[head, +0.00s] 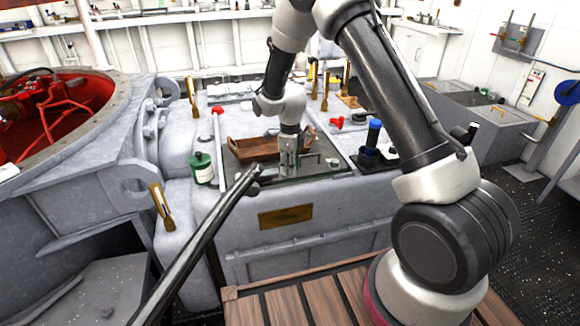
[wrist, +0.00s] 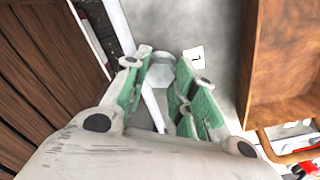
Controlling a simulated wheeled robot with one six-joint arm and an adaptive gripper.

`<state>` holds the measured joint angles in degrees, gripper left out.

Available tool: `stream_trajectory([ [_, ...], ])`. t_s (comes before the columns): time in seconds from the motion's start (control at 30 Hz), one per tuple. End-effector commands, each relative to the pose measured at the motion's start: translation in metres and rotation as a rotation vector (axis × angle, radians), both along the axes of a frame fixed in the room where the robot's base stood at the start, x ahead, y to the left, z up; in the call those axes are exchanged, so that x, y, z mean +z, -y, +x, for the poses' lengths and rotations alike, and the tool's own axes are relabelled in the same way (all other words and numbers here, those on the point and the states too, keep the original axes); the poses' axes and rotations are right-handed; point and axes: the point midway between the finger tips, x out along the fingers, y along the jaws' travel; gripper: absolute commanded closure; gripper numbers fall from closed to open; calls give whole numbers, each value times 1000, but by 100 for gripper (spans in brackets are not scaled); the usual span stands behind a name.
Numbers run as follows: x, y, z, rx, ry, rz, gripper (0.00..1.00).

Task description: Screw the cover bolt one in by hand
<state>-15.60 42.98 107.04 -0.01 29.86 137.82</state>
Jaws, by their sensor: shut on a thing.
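My gripper (head: 290,165) points down at the front of the grey deck housing, beside the wooden tray (head: 253,149). In the wrist view its two green-padded fingers (wrist: 160,82) are shut on a small grey metal piece (wrist: 160,70), which I take to be cover bolt one. Most of the bolt is hidden between the fingers, and I cannot tell how deep it sits. A small white label marked 1 (wrist: 195,57) lies on the grey surface just right of the fingertips.
The tray wall (wrist: 252,75) stands close on the right in the wrist view.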

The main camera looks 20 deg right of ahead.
Motion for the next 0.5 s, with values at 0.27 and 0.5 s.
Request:
stream_trajectory([
  [0.27, 1, 1, -1, -251, -2, -2, 97],
  [0.5, 1, 1, -2, -427, -4, -2, 97],
])
